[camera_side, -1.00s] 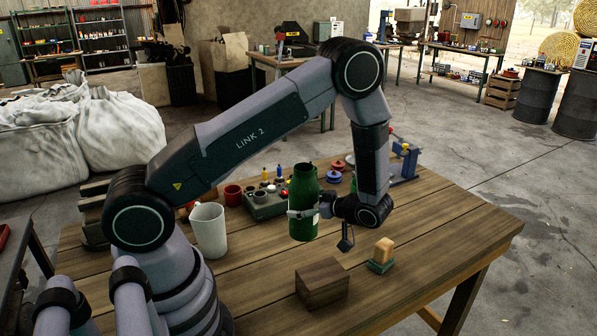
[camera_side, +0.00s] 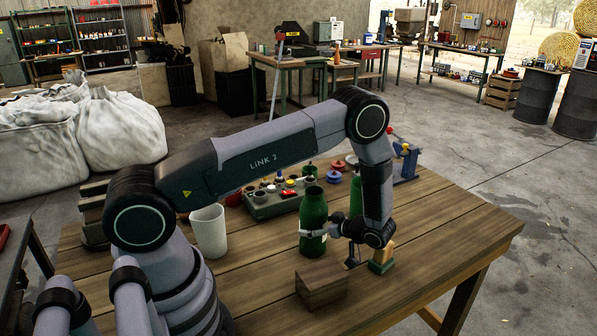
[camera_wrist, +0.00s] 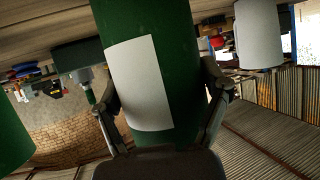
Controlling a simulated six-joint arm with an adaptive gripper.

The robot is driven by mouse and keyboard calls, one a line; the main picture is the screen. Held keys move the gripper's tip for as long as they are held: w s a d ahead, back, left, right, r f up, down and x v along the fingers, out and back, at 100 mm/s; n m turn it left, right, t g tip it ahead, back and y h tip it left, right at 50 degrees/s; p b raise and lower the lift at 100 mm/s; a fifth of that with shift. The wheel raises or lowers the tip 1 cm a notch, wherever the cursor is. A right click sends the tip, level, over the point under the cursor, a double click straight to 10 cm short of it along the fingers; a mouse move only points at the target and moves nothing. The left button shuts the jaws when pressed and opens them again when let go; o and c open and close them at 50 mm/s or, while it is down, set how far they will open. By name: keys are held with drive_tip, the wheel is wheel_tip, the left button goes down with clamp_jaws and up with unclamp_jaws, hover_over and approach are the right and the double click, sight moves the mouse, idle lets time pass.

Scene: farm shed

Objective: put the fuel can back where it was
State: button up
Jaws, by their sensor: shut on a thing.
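The fuel can is most likely the dark green, bottle-shaped container (camera_side: 313,212) upright over the middle of the table. My gripper (camera_side: 316,232) holds it from the right, around its lower body. In the wrist view the green container (camera_wrist: 180,25) with a pale blank label fills the middle, and the fingers of my gripper (camera_wrist: 163,95) press on both sides. Its base is close to the tabletop; I cannot tell whether it touches. A second green container (camera_side: 355,196) stands behind, partly hidden by my arm.
A white cup (camera_side: 209,232) stands to the left. A wooden block (camera_side: 321,284) lies in front, and a small tan block on a green base (camera_side: 382,258) stands right of my wrist. The right table (camera_side: 450,225) is clear.

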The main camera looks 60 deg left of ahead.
drive_tip(key=o, duration=1.2)
drive_tip(key=shift+f, duration=0.15)
